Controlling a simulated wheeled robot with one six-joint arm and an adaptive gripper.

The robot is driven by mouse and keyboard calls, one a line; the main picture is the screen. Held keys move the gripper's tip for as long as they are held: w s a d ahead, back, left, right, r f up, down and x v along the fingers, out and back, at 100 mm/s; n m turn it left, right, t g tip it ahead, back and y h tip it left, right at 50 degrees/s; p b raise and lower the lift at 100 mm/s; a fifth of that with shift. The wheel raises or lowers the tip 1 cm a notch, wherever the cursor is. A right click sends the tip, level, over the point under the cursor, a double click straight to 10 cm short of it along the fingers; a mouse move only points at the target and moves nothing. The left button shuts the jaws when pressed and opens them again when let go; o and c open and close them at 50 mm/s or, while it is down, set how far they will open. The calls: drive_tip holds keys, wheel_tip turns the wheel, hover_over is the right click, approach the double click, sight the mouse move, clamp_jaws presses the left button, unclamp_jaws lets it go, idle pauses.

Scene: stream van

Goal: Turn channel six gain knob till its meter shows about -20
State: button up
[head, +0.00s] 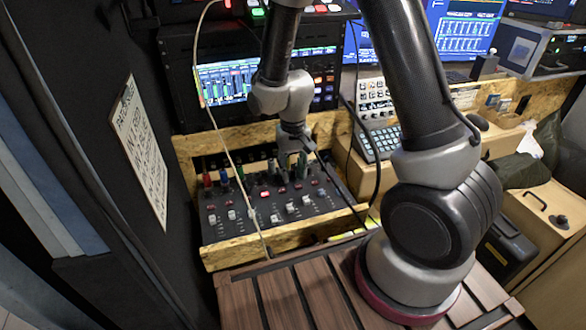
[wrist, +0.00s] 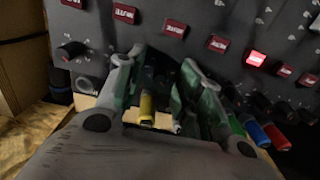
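The dark mixer panel (head: 225,215) sits in a wooden frame, with red mute buttons and faders; one mute button (wrist: 257,58) is lit bright red. My gripper (wrist: 158,78) is low over the knob row, its two green-padded fingers apart. The space between them is dark, and I cannot tell whether a knob stands there. A black knob (wrist: 72,49) shows to the left in the wrist view, and others to the right. I cannot read which is channel six. The meter screen (head: 226,80) shows green bars, too small to read. In the head view my arm covers part of the panel.
Coloured cable plugs stand along the panel's far edge, including a blue plug (wrist: 258,134) and a red plug (wrist: 276,136) near my fingers. A pale cable (head: 228,150) hangs across the panel. A wooden rail (head: 290,238) borders its near side.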

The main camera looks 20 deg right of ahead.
drive_tip(key=shift+c, duration=0.2)
clamp_jaws()
drive_tip(key=n, duration=0.5)
drive_tip(key=shift+o, duration=0.2)
unclamp_jaws()
